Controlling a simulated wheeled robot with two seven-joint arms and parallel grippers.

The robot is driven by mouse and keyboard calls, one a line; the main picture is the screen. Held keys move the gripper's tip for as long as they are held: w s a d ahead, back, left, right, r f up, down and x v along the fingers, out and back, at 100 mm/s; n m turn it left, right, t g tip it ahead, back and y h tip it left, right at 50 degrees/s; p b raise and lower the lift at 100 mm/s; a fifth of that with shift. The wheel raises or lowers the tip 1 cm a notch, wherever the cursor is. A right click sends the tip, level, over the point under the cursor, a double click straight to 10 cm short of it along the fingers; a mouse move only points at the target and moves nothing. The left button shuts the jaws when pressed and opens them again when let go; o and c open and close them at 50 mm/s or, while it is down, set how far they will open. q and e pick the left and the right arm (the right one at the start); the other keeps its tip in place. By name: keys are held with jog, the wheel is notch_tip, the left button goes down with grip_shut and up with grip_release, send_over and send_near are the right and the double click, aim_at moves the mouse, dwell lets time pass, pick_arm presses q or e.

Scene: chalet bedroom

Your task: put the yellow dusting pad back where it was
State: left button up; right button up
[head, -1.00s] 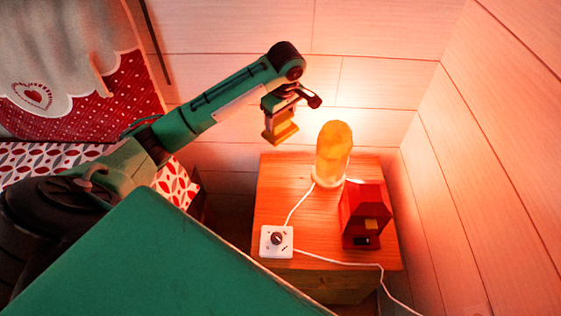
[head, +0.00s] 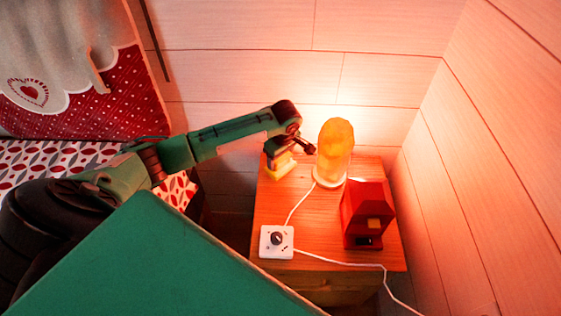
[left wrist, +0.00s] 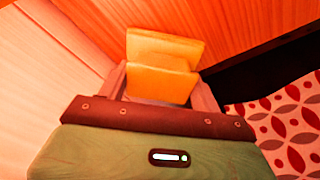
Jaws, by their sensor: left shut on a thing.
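The yellow dusting pad (head: 280,167) is held in my left gripper (head: 280,155), over the back left part of the wooden nightstand (head: 270,210). In the left wrist view the pad (left wrist: 163,50) sits between the two fingers of the gripper (left wrist: 163,85), which is shut on it. The pad is at or just above the nightstand top; I cannot tell if it touches. My right gripper is not in view.
A lit orange lamp (head: 334,150) stands close to the right of my left gripper. A red box-like object (head: 366,213) and a white dial box (head: 277,242) with a white cord stand nearer the front. A bed (head: 60,155) is at the left. Walls close in behind and right.

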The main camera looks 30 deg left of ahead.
aim_at(283, 159)
pick_arm(q)
jog(key=shift+f, duration=1.15)
jog(key=o, duration=1)
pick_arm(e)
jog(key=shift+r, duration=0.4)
pick_arm(q)
jog(key=shift+r, duration=0.1)
jog(key=shift+r, duration=0.25)
jog(key=r, duration=0.3)
jog(key=d+r+p, duration=0.1)
jog(key=r, duration=0.3)
jog(key=s+r, duration=0.1)
jog(key=r, duration=0.3)
jog(key=shift+d+r+p, duration=0.1)
jog(key=shift+d+p, duration=0.2)
jog(key=shift+p, duration=0.1)
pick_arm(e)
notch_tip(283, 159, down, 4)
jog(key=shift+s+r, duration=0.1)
